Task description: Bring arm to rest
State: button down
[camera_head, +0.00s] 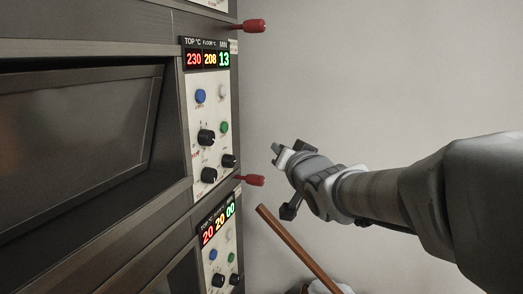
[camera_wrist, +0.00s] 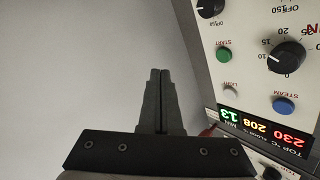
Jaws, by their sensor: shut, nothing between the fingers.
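My gripper (camera_head: 278,151) is in front of a plain pale wall, just to the right of the oven's control panel (camera_head: 225,105) in the head view. It is apart from the panel and holds nothing. In the wrist view my gripper (camera_wrist: 160,74) points up the picture with its two fingers together. The panel (camera_wrist: 228,80) stands on the right there, upside down, with its knobs, buttons and lit display. My arm reaches in from the right side of the head view.
The stacked deck oven (camera_head: 75,130) fills the left of the head view. Red handles (camera_head: 255,26) stick out at its right edge, one (camera_head: 256,181) close to my gripper. A wooden pole (camera_head: 298,250) slants below. The wall area (camera_head: 380,80) above my arm is clear.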

jog(key=s+d+f+g+h, duration=0.1)
jog(key=s+d+f+g, duration=0.2)
jog(key=s, duration=0.6)
jog(key=s+d+f+n+g+h, duration=0.1)
jog(key=s+d+f+g+h, duration=0.1)
jog(key=s+d+f+g, duration=0.2)
jog(key=s+d+f+n+g+h, duration=0.1)
jog(key=s+d+f+g, duration=0.3)
jog(key=s+f, duration=0.5)
jog(key=s, duration=0.7)
jog(key=shift+s, duration=0.15)
